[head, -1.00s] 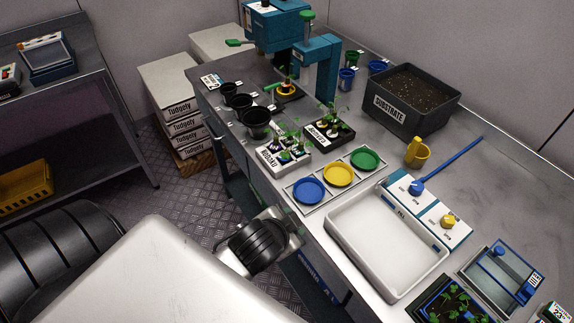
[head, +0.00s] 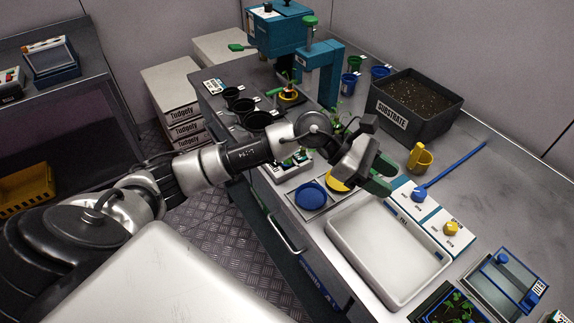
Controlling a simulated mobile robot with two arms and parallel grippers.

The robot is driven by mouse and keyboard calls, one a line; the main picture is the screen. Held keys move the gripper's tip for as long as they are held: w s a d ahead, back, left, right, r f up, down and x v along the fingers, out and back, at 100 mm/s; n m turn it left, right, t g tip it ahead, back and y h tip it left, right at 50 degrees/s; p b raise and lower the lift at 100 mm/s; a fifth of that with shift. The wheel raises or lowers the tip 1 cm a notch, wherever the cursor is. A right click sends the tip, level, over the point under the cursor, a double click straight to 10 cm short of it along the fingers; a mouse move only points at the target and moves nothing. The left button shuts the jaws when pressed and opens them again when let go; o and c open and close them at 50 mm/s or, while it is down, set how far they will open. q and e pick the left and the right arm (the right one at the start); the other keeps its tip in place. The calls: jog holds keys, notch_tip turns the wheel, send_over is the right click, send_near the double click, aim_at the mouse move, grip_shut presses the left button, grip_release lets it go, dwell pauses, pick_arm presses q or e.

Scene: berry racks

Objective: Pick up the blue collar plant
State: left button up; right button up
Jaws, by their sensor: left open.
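My left gripper (head: 377,148) is open and appears empty, held over the coloured dishes on the bench. My left arm reaches across from the left and covers much of the two plant trays. A few seedlings show in the white tray (head: 290,168) just below the arm. Leaves of the plants in the black tray (head: 338,130) show behind the wrist; that tray is mostly hidden. I cannot make out a blue collar on any of these plants. A plant with a yellow collar (head: 288,95) stands at the teal press. My right gripper is not in view.
A blue dish (head: 311,195) and a partly covered yellow dish (head: 337,181) lie below the gripper. A white basin (head: 385,250) is in front. Black pots (head: 257,119), a substrate box (head: 412,105) and a yellow cup (head: 420,158) stand around.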

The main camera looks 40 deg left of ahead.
pick_arm(q)
jog(key=w+a+f+m+g+y, duration=0.1)
jog(key=w+a+f+m+y, duration=0.2)
jog(key=a+y, duration=0.6)
jog(key=r+m+g+y, duration=0.1)
jog(key=r+y, duration=0.1)
jog(key=y, duration=0.2)
send_over(287, 162)
jog(key=shift+w+d+f, duration=0.1)
jog(key=shift+w+f, duration=0.05)
jog(key=shift+w, duration=0.25)
notch_tip(287, 162, down, 4)
jog(key=shift+f+p, duration=0.25)
jog(key=shift+p, duration=0.35)
notch_tip(287, 162, down, 5)
jog(key=shift+s+r+p, duration=0.1)
jog(key=shift+p, duration=1.05)
jog(key=shift+f, duration=0.3)
grip_shut()
